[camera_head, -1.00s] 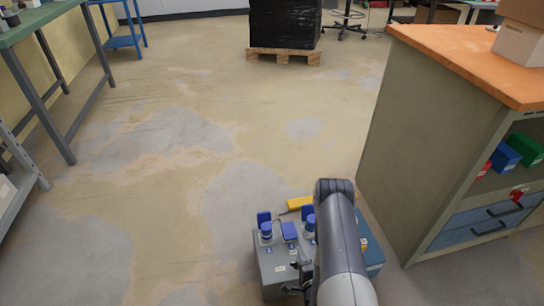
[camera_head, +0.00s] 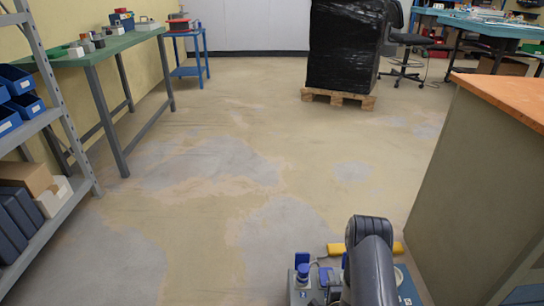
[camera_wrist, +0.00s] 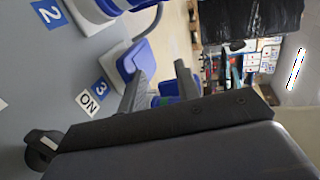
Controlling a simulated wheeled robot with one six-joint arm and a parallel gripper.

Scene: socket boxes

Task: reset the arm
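My arm (camera_head: 371,265) shows from behind at the bottom of the head view and hides part of the socket box. My gripper (camera_wrist: 160,75) is in the wrist view with its two dark fingers apart. A small blue and green thing shows low between the fingers; I cannot tell how far behind them it is. The grey socket box (camera_wrist: 95,60) fills the left of the wrist view, with blue-lidded sockets (camera_wrist: 130,60) and labels 2, 3 and ON. In the head view the box (camera_head: 305,296) shows at the bottom edge, with blue plugs (camera_head: 302,272) on top.
An orange-topped cabinet (camera_head: 470,175) stands close on the right. A grey shelf rack (camera_head: 75,165) and a green-topped table (camera_head: 100,48) are at the left. A black-wrapped load (camera_head: 343,45) on a wooden pallet (camera_head: 338,98) is at the back. The floor between is clear.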

